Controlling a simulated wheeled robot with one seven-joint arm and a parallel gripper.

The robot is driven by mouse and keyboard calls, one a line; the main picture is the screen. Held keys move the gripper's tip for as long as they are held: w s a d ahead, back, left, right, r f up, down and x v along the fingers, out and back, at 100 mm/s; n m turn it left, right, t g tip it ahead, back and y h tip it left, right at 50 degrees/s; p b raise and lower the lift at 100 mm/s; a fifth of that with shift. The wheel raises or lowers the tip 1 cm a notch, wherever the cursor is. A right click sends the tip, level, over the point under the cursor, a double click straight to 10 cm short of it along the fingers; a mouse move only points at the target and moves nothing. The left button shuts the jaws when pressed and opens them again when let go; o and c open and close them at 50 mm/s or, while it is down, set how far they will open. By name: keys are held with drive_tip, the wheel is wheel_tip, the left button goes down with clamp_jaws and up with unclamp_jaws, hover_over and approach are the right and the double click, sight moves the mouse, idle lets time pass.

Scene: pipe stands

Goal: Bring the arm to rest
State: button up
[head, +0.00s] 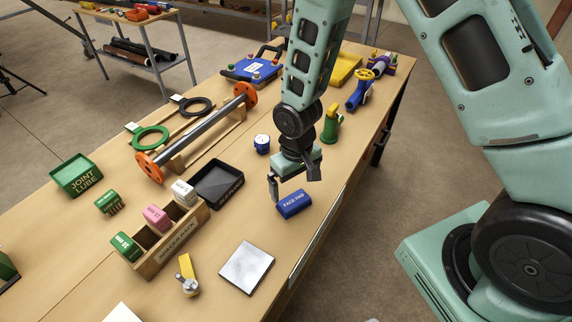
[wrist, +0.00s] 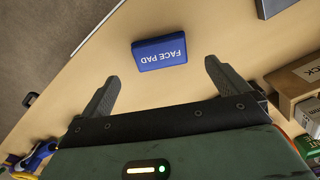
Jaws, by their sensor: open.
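My gripper (head: 292,182) hangs at the end of my arm above the middle of the workbench, just behind the blue face pad block. In the wrist view my gripper (wrist: 160,85) has its two dark fingers spread wide with nothing between them. The face pad block (head: 294,204) lies on the bench near its front edge. In the wrist view the face pad block (wrist: 160,52) lies just beyond the fingertips, apart from them.
A steel pipe with orange flanges (head: 203,128) rests behind. A green bottle-like item (head: 331,124) and a blue valve (head: 360,94) stand to the right.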

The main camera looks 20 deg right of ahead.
drive_tip(key=s+a+r+n, duration=0.2)
drive_tip(key=s+a+r, duration=0.1)
drive_tip(key=s+r, duration=0.7)
drive_tip(key=s+a+r+n, duration=0.3)
drive_tip(key=s+r, duration=0.7)
drive_tip(key=r, duration=0.2)
drive_tip(key=shift+a+y, duration=0.15)
drive_tip(key=shift+y, duration=0.15)
